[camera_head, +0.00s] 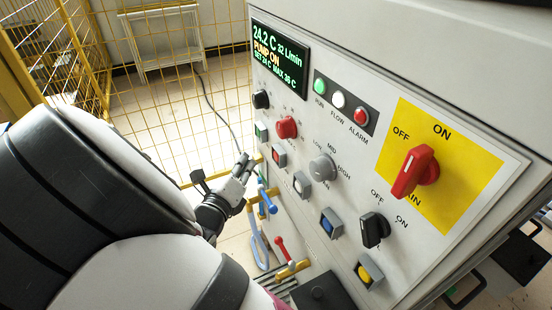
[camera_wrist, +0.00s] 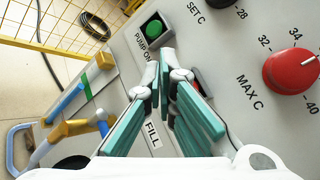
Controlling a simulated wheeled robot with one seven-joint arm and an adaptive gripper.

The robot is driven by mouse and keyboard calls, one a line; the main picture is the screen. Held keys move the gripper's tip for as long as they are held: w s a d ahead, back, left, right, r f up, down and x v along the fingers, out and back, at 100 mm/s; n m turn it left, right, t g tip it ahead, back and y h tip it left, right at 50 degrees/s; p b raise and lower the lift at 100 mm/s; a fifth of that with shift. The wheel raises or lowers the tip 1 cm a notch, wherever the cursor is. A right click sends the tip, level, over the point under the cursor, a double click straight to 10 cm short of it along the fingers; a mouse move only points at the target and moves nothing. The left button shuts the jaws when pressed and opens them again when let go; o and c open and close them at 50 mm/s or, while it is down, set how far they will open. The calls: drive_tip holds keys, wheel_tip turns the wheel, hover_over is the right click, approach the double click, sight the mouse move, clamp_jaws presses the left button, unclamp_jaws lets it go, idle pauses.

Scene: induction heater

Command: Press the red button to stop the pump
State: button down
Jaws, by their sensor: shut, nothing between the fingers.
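The red button (camera_head: 279,156) is a square push-button in a grey frame on the control panel, below the green button (camera_head: 261,131) in the row. In the wrist view the red button (camera_wrist: 197,84) is mostly hidden behind my fingers; only a bit of red and its dark frame show. The green button (camera_wrist: 154,30) is in plain sight there, just beyond my fingertips. My gripper (camera_head: 245,163) is shut and empty, to the left of the red button with its tips toward the panel. In the wrist view its closed tips (camera_wrist: 165,58) lie between the two buttons; contact cannot be told.
The display (camera_head: 279,59) reads PUMP ON. A red knob (camera_head: 287,127), several other buttons and switches, and a large red main switch (camera_head: 415,172) are on the panel. Pipes with a blue handle (camera_head: 268,201) stand below my gripper. A yellow mesh fence (camera_head: 200,100) is behind.

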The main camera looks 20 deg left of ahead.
drive_tip(key=shift+w+d, duration=1.3)
drive_tip(key=shift+w, duration=0.15)
idle(0.5)
drive_tip(key=shift+w+d, duration=0.3)
drive_tip(key=shift+w, duration=0.05)
drive_tip(key=shift+w+d, duration=0.4)
idle(1.1)
drive_tip(key=shift+s+a+p, duration=0.1)
drive_tip(key=shift+p, duration=0.2)
drive_tip(key=shift+s+a+p, duration=0.3)
drive_tip(key=shift+s+a, duration=0.25)
drive_tip(key=shift+s, duration=0.05)
drive_tip(key=shift+s+a+p, duration=0.75)
drive_tip(key=shift+s+a, duration=0.9)
drive_tip(key=shift+s, duration=0.3)
